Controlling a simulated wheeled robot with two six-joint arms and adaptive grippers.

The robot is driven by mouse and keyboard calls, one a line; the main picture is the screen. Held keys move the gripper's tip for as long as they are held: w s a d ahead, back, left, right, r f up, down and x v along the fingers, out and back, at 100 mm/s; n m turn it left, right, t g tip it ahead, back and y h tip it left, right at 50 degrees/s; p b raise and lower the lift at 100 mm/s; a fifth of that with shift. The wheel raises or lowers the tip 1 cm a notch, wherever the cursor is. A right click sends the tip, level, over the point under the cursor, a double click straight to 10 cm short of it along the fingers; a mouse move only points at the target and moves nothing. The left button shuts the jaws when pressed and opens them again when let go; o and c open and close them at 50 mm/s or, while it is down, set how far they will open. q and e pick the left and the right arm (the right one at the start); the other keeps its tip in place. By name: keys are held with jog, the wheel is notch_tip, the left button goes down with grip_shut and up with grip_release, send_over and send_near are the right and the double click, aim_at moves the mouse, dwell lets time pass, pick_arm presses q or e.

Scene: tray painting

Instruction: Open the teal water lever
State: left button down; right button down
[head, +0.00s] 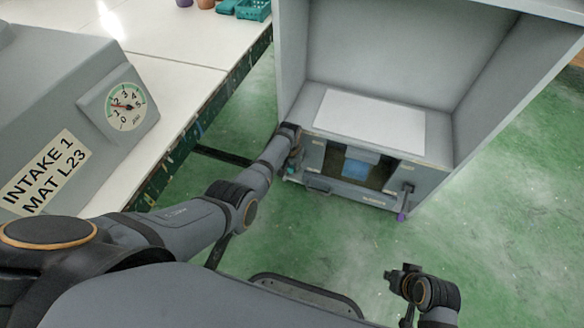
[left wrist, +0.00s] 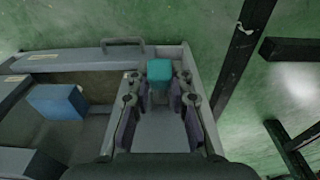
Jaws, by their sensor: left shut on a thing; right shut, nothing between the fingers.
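The teal water lever shows as a teal block-shaped end (left wrist: 159,71) in the left wrist view, just at the tips of my left gripper (left wrist: 159,92). The gripper is shut on the lever, with one finger on each side of its narrow part. In the head view my left gripper (head: 293,153) reaches the left front corner of the grey cabinet (head: 446,178), and only a little teal (head: 290,171) shows below it. Most of the lever is hidden there. My right gripper (head: 398,277) is shut and empty over the floor at the lower right.
A purple-ended lever (head: 402,215) hangs at the cabinet's right front. A blue block (head: 356,168) sits in the front opening, below a white sheet (head: 370,122). A bar handle (left wrist: 122,42) juts from the front. A grey housing with a gauge (head: 126,106) stands left.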

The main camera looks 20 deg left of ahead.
pick_arm(q)
jog(key=shift+w+r, duration=0.15)
jog(key=c, duration=1.3)
grip_release()
jog(key=shift+o, duration=0.5)
notch_tip(320, 180, up, 12)
jog(key=s, duration=0.1)
jog(key=shift+s, duration=0.3)
